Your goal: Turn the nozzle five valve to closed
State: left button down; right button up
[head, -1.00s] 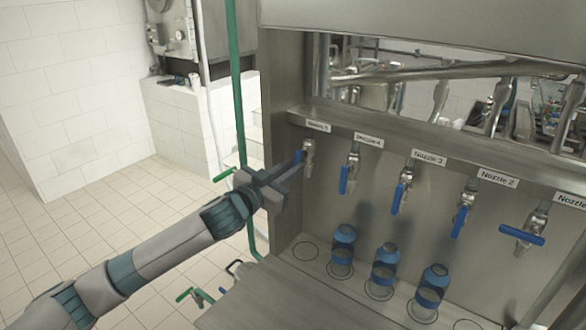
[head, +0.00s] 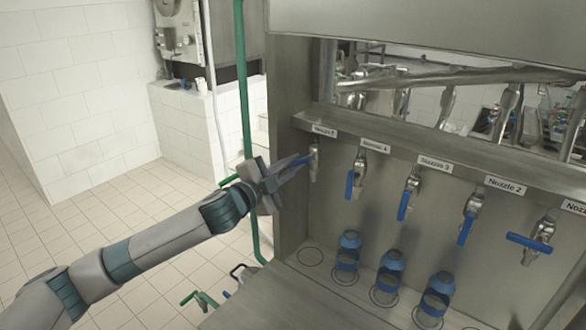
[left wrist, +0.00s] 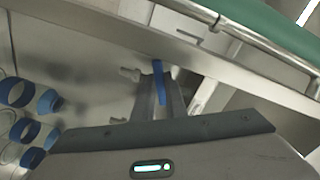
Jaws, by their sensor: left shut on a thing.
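The nozzle five valve (head: 315,160) is the leftmost tap on the steel panel, under its label (head: 325,131). Its blue handle (head: 301,160) points out to the left, roughly sideways. My left gripper (head: 293,166) reaches it from the left, with its fingers shut around the handle. In the left wrist view the blue handle (left wrist: 158,80) stands between the two grey fingers of my left gripper (left wrist: 156,98). The fingers hide part of the handle. My right gripper is not in view.
To the right are the nozzle four (head: 350,184), nozzle three (head: 404,205) and nozzle two (head: 467,227) handles, hanging down. The rightmost handle (head: 529,242) lies sideways. A green pipe (head: 244,90) rises beside the panel's left edge.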

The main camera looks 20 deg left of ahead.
pick_arm(q)
jog(key=m, duration=0.3)
jog(key=r+m, duration=0.1)
jog(key=m, duration=0.1)
jog(key=shift+a+r+m, duration=0.1)
jog(key=shift+m, duration=0.3)
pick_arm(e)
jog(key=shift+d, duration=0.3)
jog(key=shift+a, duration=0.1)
pick_arm(q)
jog(key=c, duration=1.8)
grip_release()
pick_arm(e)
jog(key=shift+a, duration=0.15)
